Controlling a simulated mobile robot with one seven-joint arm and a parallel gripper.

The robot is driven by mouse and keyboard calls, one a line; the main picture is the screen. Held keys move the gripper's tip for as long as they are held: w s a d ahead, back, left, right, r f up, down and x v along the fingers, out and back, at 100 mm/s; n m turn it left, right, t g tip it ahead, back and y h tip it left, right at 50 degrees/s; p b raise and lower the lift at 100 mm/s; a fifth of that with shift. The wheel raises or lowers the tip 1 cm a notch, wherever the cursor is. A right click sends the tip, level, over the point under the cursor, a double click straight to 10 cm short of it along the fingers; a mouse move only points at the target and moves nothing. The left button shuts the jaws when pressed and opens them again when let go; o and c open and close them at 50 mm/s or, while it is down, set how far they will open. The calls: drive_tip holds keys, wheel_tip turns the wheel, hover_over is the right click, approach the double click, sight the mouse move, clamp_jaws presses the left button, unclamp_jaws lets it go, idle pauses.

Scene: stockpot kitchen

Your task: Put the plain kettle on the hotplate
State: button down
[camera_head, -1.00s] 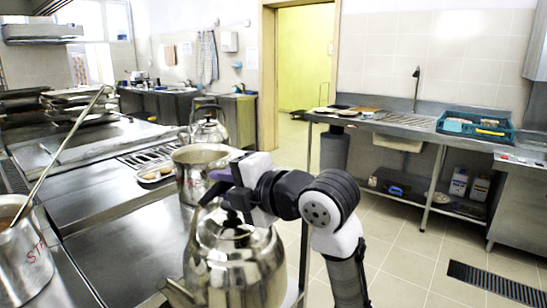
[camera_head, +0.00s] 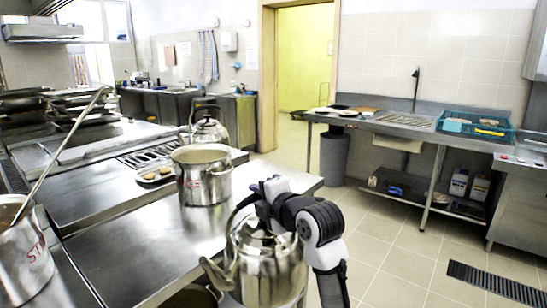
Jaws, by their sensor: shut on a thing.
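A steel kettle (camera_head: 268,272) with a domed lid hangs in front of me; no writing shows on its visible side. My gripper (camera_head: 250,198) is shut on its handle (camera_head: 231,222), though the fingertips are mostly hidden by my wrist. The kettle looks upright, its spout toward the lower left, at the right edge of the steel counter. Its base is partly cut off, so I cannot tell whether it touches anything. A second kettle (camera_head: 208,131) stands farther back. I cannot clearly make out the hotplate; a dark round shape (camera_head: 192,298) shows partly at the bottom edge.
A stockpot (camera_head: 204,180) with red writing stands on the counter (camera_head: 135,238) beyond the held kettle. Another marked pot (camera_head: 22,255) with a ladle is at the left. A small dish (camera_head: 155,174) lies near a slotted grate (camera_head: 148,155). The counter's middle is bare.

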drive_tip(key=w+d+f+h, duration=0.1)
drive_tip(key=f, duration=0.1)
drive_tip(key=w+d+f+m+t+h, duration=0.1)
drive_tip(key=w+f, duration=0.1)
drive_tip(key=f, duration=0.1)
drive_tip(key=w+d+f+m, duration=0.1)
drive_tip(key=f, duration=0.2)
drive_tip(key=shift+w+f+t+h, duration=0.2)
drive_tip(key=shift+w+t+h, duration=0.1)
drive_tip(key=shift+h, duration=0.1)
drive_tip(key=f+m+h, duration=0.1)
drive_tip(key=f, duration=0.3)
drive_tip(key=w+d+f+h, duration=0.1)
drive_tip(key=f, duration=0.2)
drive_tip(key=w+d+f+m+t+h, duration=0.1)
drive_tip(key=f, duration=0.3)
drive_tip(key=shift+d+f+m, duration=0.15)
drive_tip(key=shift+f+m, duration=0.15)
drive_tip(key=shift+f, duration=0.05)
drive_tip(key=s+f+h, duration=0.1)
drive_tip(key=s+f, duration=0.3)
drive_tip(key=f, duration=0.7)
drive_tip(key=s+a+f+m+h, duration=0.1)
drive_tip(key=s+f, duration=0.2)
drive_tip(key=f, duration=0.8)
drive_tip(key=s+a+f+m+h, duration=0.1)
drive_tip(key=s+f, duration=0.3)
drive_tip(key=f, duration=0.7)
drive_tip(key=shift+s+f, duration=0.3)
drive_tip(key=shift+f, duration=0.1)
